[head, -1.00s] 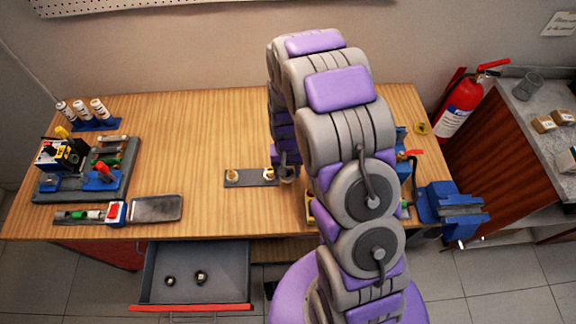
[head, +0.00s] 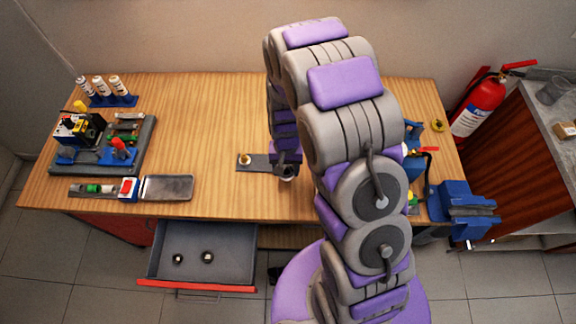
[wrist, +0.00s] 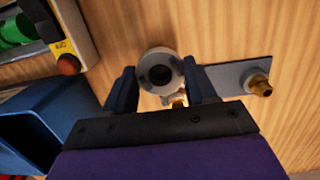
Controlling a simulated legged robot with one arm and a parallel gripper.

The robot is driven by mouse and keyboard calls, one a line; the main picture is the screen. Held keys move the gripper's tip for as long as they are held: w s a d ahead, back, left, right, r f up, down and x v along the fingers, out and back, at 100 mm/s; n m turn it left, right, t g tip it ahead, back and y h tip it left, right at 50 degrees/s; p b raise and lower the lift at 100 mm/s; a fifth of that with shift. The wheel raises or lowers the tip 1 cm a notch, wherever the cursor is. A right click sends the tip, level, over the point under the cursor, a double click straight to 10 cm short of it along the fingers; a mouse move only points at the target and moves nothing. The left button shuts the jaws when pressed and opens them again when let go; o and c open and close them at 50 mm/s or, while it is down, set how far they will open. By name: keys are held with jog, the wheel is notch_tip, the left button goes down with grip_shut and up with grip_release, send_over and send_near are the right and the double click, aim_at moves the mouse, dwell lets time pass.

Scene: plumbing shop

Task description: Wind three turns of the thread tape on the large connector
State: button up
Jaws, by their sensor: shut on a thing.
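My gripper (wrist: 163,88) is shut on a pale grey-white ring-shaped roll (wrist: 160,72), which looks like the thread tape. A brass connector (wrist: 178,99) shows just beside or behind the roll, partly hidden; I cannot tell whether they touch. A second brass connector (wrist: 258,84) stands on the other end of the grey plate (wrist: 225,76). In the head view my gripper (head: 287,172) is over the right end of the plate and hides the connector there. The left connector (head: 244,160) is in plain view. Which connector is larger is hard to tell.
An open drawer (head: 203,270) holds two small round parts. A tool board (head: 140,160), a grey tray (head: 167,188) and several white tubes stand on the bench's left. A blue vice (head: 462,205) is at the right edge. My arm hides part of the right bench.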

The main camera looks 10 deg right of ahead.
jog(key=shift+s+r+p, duration=0.3)
jog(key=shift+r+p, duration=0.05)
jog(key=shift+r, duration=0.9)
jog(key=shift+s+r+p, duration=0.3)
jog(key=shift+s+r, duration=0.05)
jog(key=shift+r, duration=0.9)
jog(key=shift+s+r+p, duration=0.3)
jog(key=shift+r+p, duration=0.05)
jog(key=shift+r, duration=0.9)
